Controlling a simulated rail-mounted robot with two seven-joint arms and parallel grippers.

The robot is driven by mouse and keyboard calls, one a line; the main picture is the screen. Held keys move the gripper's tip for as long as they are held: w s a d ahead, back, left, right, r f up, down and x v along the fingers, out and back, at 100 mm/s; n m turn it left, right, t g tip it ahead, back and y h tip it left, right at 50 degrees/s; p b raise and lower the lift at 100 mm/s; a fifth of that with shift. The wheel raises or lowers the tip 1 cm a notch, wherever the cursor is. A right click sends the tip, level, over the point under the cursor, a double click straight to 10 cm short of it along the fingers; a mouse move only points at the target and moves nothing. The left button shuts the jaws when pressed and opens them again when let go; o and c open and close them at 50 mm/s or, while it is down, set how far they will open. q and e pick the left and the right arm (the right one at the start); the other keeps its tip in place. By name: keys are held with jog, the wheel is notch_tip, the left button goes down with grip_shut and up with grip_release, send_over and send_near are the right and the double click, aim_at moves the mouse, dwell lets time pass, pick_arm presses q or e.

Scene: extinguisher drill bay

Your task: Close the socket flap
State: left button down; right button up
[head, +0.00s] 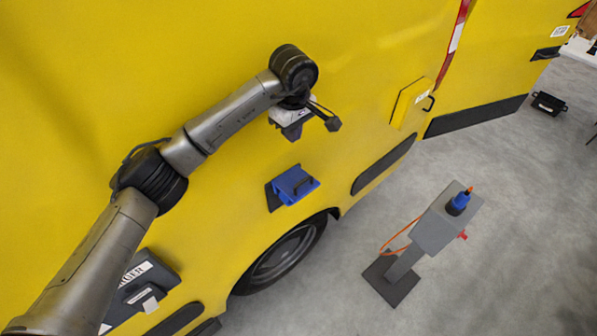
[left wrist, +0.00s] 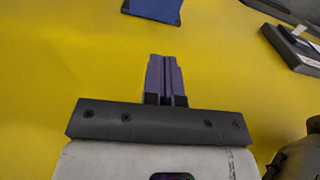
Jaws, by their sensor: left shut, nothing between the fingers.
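A blue piece, likely the same cover (left wrist: 152,9), shows at the top edge of the left wrist view, cut off. My left gripper (head: 292,134) is above the cover in the head view, apart from it. Its fingers (left wrist: 166,80) are together and empty. My right gripper is not in view.
A grey pedestal (head: 437,230) with a blue connector (head: 458,204) and orange cable stands on the floor at right. A yellow box with a black handle (head: 410,103) is on the vehicle side. A dark labelled unit (head: 140,285) is at lower left.

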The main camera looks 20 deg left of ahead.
pick_arm(q)
jog(key=p, duration=0.3)
send_near(295, 179)
jog(key=shift+s+d+f+m+p, duration=0.2)
jog(key=shift+s+d+f+p, duration=0.1)
jog(key=shift+s+f, duration=0.25)
jog(key=shift+s+d+f+m+p, duration=0.2)
jog(key=shift+s+d+f, duration=0.2)
jog(key=shift+f, duration=0.15)
jog(key=shift+s+d+f, duration=0.15)
jog(key=shift+d+f, duration=0.05)
jog(key=shift+f, duration=0.25)
